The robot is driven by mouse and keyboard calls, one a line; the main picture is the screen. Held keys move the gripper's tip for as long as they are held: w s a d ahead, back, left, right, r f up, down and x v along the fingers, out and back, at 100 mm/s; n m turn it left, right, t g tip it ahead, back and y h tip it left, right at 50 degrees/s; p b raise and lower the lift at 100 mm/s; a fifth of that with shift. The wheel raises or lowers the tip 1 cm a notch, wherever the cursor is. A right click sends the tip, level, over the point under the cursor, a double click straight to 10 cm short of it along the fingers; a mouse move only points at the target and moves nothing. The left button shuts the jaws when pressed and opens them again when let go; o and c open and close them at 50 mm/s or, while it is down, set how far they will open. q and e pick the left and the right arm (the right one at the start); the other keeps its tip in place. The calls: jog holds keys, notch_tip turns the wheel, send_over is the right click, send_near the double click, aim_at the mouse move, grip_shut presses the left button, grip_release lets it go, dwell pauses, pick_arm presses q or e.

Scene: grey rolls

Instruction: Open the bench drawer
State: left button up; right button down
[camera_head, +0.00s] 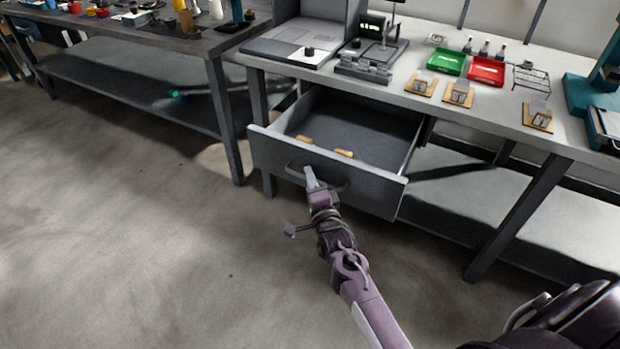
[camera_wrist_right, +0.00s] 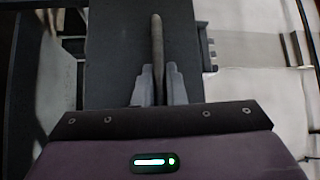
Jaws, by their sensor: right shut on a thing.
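The bench drawer (camera_head: 330,172) is pulled out from under the bench, and its inside shows. A few small tan pieces lie in it. Its dark bar handle (camera_head: 335,185) is on the front panel. My right gripper (camera_head: 311,180) is at the handle and shut on it. In the right wrist view the handle (camera_wrist_right: 157,50) runs between the two grey fingers of the right gripper (camera_wrist_right: 157,88). My left gripper is in neither view.
The bench top (camera_head: 410,108) carries a green tray (camera_head: 446,62), a red tray (camera_head: 486,71), a small device with a display, and tan blocks. Another bench (camera_head: 130,95) with a low shelf stands at the left. The floor (camera_head: 150,250) in front is clear.

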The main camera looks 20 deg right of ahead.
jog(key=c, duration=1.8)
grip_release()
jog(key=shift+o, duration=0.2)
